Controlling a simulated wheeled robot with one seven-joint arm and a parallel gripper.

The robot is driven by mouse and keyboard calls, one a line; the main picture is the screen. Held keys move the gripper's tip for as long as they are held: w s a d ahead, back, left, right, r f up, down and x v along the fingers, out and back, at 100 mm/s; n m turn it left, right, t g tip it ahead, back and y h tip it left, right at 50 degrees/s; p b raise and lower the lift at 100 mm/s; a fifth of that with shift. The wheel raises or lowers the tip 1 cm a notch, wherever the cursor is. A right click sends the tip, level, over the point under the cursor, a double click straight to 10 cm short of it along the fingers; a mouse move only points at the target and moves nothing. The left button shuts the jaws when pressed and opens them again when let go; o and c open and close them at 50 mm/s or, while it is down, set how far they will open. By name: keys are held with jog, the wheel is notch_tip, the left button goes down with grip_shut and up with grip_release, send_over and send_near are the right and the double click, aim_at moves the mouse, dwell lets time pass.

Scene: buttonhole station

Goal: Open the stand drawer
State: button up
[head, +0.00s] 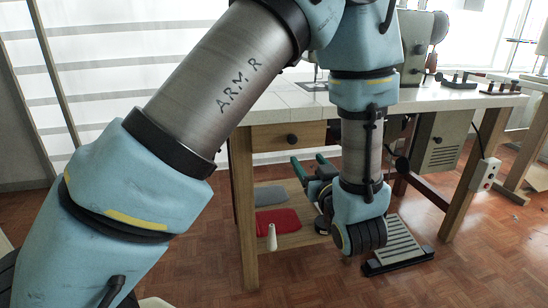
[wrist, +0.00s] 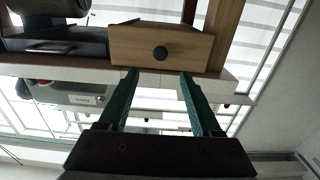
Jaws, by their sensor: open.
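The stand drawer (head: 262,138) is a wooden box front under the white tabletop, with a round dark knob (head: 292,139). It looks shut in the head view. In the wrist view the drawer front (wrist: 190,48) fills the upper middle, and its knob (wrist: 160,53) lies beyond my fingertips, roughly centred between them. My gripper (head: 308,160) has green fingers and shows just below the drawer in the head view. In the wrist view my gripper (wrist: 158,75) is open and empty, its two fingers well apart and not touching the knob.
The stand's wooden leg (head: 243,220) is left of the drawer. A lower shelf holds a red piece (head: 278,221), a grey piece (head: 270,196) and a white cone (head: 271,237). A foot pedal (head: 400,258) lies on the floor. A grey-beige box (head: 440,138) hangs under the table at right.

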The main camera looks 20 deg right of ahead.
aim_at(293, 141)
jog(key=w, duration=0.7)
jog(key=w+d, duration=0.1)
jog(key=w, duration=0.2)
jog(key=shift+w+d, duration=0.1)
jog(key=shift+w, duration=0.25)
grip_shut()
dwell(1.0)
